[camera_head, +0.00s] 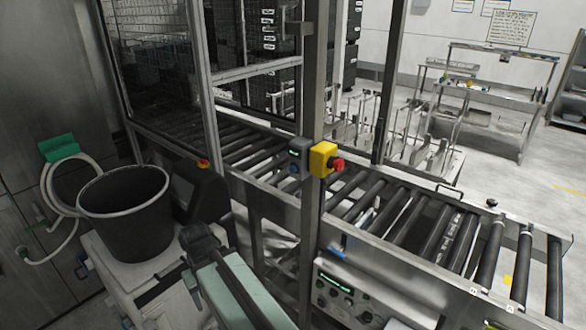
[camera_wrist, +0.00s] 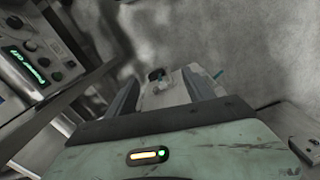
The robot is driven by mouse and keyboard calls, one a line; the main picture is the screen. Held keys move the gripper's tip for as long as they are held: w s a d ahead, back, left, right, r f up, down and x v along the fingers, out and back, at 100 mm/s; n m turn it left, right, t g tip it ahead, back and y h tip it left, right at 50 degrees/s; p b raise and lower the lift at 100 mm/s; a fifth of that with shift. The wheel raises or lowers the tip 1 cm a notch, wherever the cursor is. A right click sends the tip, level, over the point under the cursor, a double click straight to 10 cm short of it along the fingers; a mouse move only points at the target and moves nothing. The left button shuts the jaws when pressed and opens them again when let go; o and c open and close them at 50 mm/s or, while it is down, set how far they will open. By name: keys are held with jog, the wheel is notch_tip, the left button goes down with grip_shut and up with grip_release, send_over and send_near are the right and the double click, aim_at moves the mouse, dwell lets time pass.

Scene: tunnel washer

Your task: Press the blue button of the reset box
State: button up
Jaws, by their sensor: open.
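The reset box is a small grey box (camera_head: 299,152) on the metal post, left of a yellow box, in the head view. It has a small lit display, and its blue button (camera_head: 294,168) shows as a small spot low on its front. My gripper (camera_wrist: 163,88) shows in the wrist view with its two fingers apart and nothing between them. It points down toward the grey floor. In the head view my pale green arm is low in the picture, below and left of the reset box and apart from it. The reset box is not in the wrist view.
A yellow box with a red emergency button (camera_head: 336,164) sits right beside the reset box. A roller conveyor (camera_head: 395,215) runs behind the post. A control panel (camera_head: 340,296) is below; it also shows in the wrist view (camera_wrist: 32,55). A black bucket (camera_head: 128,225) stands left.

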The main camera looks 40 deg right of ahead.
dwell(0.3)
grip_shut()
dwell(1.6)
